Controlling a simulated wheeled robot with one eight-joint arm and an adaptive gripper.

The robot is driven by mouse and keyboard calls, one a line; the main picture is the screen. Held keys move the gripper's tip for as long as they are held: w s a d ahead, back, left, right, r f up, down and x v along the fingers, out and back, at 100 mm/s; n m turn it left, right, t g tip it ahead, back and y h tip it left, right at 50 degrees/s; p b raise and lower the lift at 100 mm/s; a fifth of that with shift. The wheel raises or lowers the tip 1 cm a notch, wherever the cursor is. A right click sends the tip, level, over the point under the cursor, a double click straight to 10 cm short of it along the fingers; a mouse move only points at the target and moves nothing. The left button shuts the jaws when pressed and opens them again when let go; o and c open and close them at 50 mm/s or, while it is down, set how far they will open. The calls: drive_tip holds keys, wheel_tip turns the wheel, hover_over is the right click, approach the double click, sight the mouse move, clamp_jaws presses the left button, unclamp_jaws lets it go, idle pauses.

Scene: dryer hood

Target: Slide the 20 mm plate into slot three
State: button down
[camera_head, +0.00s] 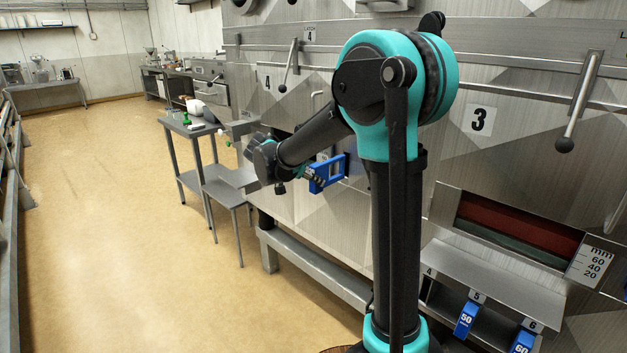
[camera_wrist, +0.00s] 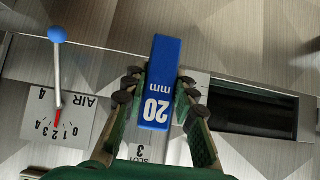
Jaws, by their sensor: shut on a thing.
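The blue 20 mm plate (camera_wrist: 166,62) is held between the fingers of my gripper (camera_wrist: 157,98), its label upside down in the wrist view. In the head view, a blue framed piece (camera_head: 338,167) shows at my gripper (camera_head: 314,181), in front of the metal hood wall. The slot three label (camera_wrist: 140,153) shows below the plate in the wrist view, partly covered. A dark, long opening (camera_wrist: 262,112) lies right of the gripper there. Whether the plate touches the wall cannot be told.
In the wrist view, an air dial (camera_wrist: 62,118) with a blue-knobbed lever (camera_wrist: 57,36) is at left. In the head view, a rack (camera_head: 494,277) holds blue 50 (camera_head: 465,319) and 60 plates (camera_head: 522,342). A grey table (camera_head: 190,127) stands left; the floor is clear.

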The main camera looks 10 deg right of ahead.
sight(340, 167)
drive_tip(key=shift+w+d, duration=1.3)
drive_tip(key=shift+d, duration=0.5)
drive_tip(key=shift+w+d, duration=1.25)
drive_tip(key=shift+d, duration=0.5)
drive_tip(key=shift+w+d, duration=1.3)
drive_tip(key=shift+d, duration=0.5)
idle(0.8)
drive_tip(key=c, duration=1.1)
unclamp_jaws()
drive_tip(key=shift+c, duration=0.2)
drive_tip(key=v, duration=1.2)
